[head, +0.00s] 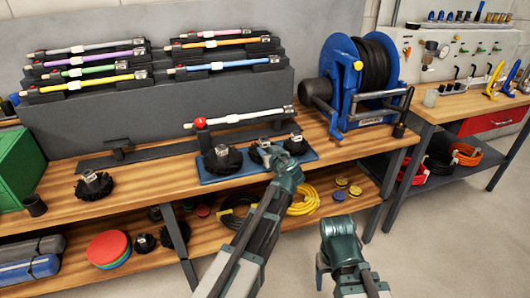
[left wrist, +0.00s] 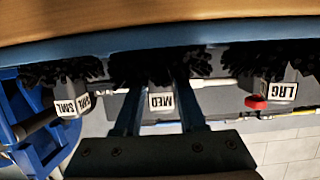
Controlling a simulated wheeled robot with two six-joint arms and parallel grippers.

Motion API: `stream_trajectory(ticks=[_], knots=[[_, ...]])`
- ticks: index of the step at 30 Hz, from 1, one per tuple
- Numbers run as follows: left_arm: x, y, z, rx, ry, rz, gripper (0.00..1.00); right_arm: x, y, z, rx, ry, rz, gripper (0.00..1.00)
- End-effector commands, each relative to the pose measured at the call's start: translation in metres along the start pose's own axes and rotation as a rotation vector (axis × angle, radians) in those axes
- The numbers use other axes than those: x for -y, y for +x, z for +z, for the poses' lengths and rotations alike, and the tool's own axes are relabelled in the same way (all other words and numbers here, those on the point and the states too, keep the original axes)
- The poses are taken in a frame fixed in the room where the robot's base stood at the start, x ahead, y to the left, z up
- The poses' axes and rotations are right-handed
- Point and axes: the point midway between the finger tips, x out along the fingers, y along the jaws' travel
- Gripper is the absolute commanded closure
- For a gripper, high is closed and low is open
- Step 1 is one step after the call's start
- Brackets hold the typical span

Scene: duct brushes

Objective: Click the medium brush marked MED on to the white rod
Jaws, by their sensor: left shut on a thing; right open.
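The MED brush (left wrist: 160,100), a dark bristle disc with a metal block, stands in the middle of a blue tray (head: 243,174). My left gripper (head: 267,154) is shut on its block, with one finger on each side in the left wrist view (left wrist: 160,118). The LRG brush (head: 222,158) and the SML brush (head: 296,143) stand either side on the tray. The white rod (head: 245,117), with a red ball at its left end, lies behind them, apart from the brush. My right gripper (head: 321,268) is low in front of the bench, apart from everything; its fingers barely show.
Another brush (head: 93,185) and a dark cup (head: 35,205) stand at the bench's left. Coloured rods lie in racks on the grey panel (head: 200,90). A blue hose reel (head: 358,80) stands right of the tray. Bare wood (head: 150,190) lies left of the tray.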

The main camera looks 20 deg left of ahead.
Motion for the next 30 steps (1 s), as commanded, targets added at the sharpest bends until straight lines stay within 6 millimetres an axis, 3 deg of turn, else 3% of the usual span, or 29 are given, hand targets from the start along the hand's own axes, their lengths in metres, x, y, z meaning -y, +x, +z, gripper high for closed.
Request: stream_trajectory(ticks=[11, 30], knots=[[0.000, -0.002, -0.006, 0.000, 0.000, 0.000, 1.00, -0.001, -0.006, 0.000, 0.000, 0.000, 0.000, 0.30], [0.000, -0.017, -0.053, 0.000, 0.000, 0.000, 1.00, -0.005, -0.056, 0.003, 0.000, 0.000, 0.000, 0.30]])
